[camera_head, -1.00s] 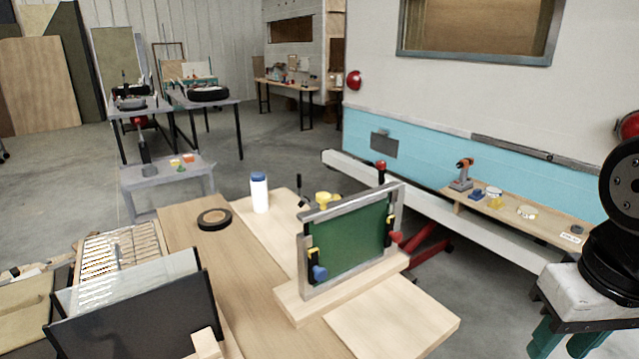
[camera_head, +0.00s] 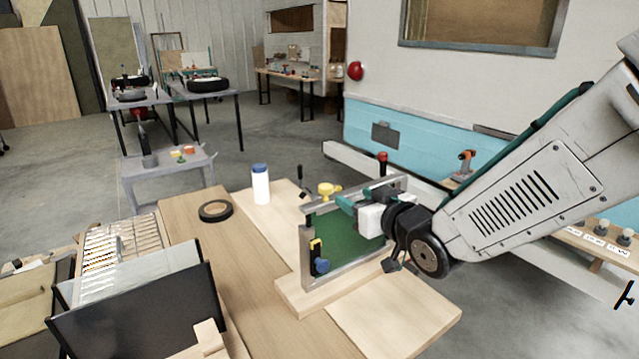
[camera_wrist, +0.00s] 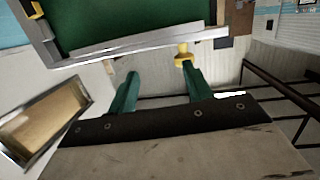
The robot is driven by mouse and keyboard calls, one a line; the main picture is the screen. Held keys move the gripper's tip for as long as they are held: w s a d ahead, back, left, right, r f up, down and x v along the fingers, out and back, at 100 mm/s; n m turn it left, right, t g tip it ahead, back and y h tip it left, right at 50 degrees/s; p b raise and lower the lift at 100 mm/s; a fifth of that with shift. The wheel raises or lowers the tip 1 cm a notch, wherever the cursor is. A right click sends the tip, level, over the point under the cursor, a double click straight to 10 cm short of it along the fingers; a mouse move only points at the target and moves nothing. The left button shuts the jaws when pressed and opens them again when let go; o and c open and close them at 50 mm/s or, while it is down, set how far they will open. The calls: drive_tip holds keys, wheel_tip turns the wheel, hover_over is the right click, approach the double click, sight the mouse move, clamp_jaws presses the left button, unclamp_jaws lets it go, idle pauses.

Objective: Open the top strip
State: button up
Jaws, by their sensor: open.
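A grey metal frame (camera_head: 307,258) with a green panel (camera_head: 335,240) stands upright on a wooden base on the bench. Its top strip (camera_head: 318,207) runs along the upper edge, with a yellow knob (camera_head: 328,189) above it. My gripper (camera_head: 343,206) is at the strip's near side, right of the knob, and hides part of the frame. In the wrist view the strip (camera_wrist: 130,48) crosses above the two green fingers. The fingers (camera_wrist: 162,72) are apart with nothing between them. The yellow knob (camera_wrist: 183,56) shows near the right fingertip; I cannot tell whether they touch.
A blue-capped white bottle (camera_head: 260,187) and a black tape ring (camera_head: 215,210) are left of the frame. A blue knob (camera_head: 321,266) sits on the frame's left side. A red-topped lever (camera_head: 383,160) stands behind it. A dark panel (camera_head: 140,315) fills the near left.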

sight(330, 190)
drive_tip(key=a, duration=0.1)
drive_tip(key=a+y, duration=0.1)
drive_tip(key=a+n+y, duration=0.1)
drive_tip(key=shift+a+r+t, duration=0.25)
drive_tip(key=shift+t, duration=0.05)
drive_tip(key=x, duration=0.7)
drive_tip(key=shift+a, duration=0.2)
drive_tip(key=shift+w+r, duration=0.1)
clamp_jaws()
